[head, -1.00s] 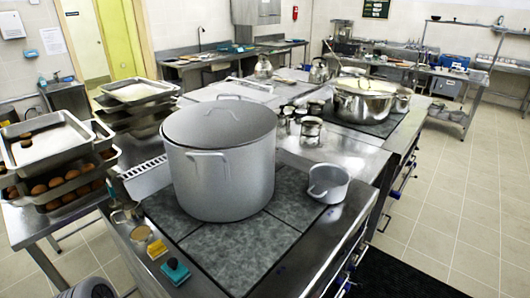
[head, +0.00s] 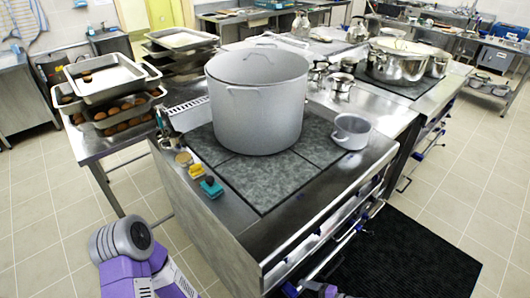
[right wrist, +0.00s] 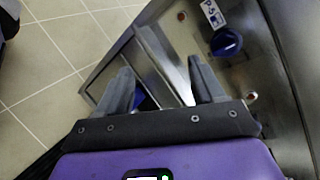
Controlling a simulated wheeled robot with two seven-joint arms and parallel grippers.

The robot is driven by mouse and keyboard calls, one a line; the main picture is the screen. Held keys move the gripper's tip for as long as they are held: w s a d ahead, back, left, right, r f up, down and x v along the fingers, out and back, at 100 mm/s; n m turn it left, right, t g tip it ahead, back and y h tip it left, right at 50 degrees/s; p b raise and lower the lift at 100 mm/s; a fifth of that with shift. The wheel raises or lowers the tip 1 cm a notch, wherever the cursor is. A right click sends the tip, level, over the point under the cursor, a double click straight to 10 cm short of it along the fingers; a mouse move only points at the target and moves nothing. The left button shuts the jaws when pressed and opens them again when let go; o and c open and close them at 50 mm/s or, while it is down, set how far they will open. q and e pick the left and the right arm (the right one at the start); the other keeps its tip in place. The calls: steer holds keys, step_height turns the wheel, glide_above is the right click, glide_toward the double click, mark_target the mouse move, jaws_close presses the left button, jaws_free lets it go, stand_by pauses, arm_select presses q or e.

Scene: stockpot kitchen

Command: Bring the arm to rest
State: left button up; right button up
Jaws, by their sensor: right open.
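My right gripper (right wrist: 160,80) shows in the right wrist view with its two grey fingers apart and nothing between them. Behind the fingers are the metal front of the stove (right wrist: 170,42) and a blue knob (right wrist: 226,42); I cannot tell how far off they are. In the head view, a purple and grey link of my left arm shows at the lower left, but my left gripper is not in the picture. A small purple part of mine shows at the bottom edge, right of the middle.
A large lidded stockpot (head: 257,115) and a small saucepan (head: 351,132) stand on the stove top. Blue and yellow sponges (head: 211,187) lie near its left edge. Trays with brown round food (head: 120,108) are stacked at left. A black mat (head: 410,255) lies on the floor at right.

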steer(key=s+a+f+n+g+h, duration=0.1)
steer(key=s+a+n+g+h, duration=0.2)
steer(key=s+a+n+g, duration=0.4)
steer(key=s+d+r+n+t+h, duration=0.1)
steer(key=s+d+r+n+h, duration=0.1)
steer(key=s+h, duration=0.3)
steer(key=shift+s+r+n, duration=0.3)
steer(key=shift+s+r, duration=0.3)
steer(key=shift+s, duration=0.1)
steer(key=shift+c, duration=0.3)
stand_by(1.3)
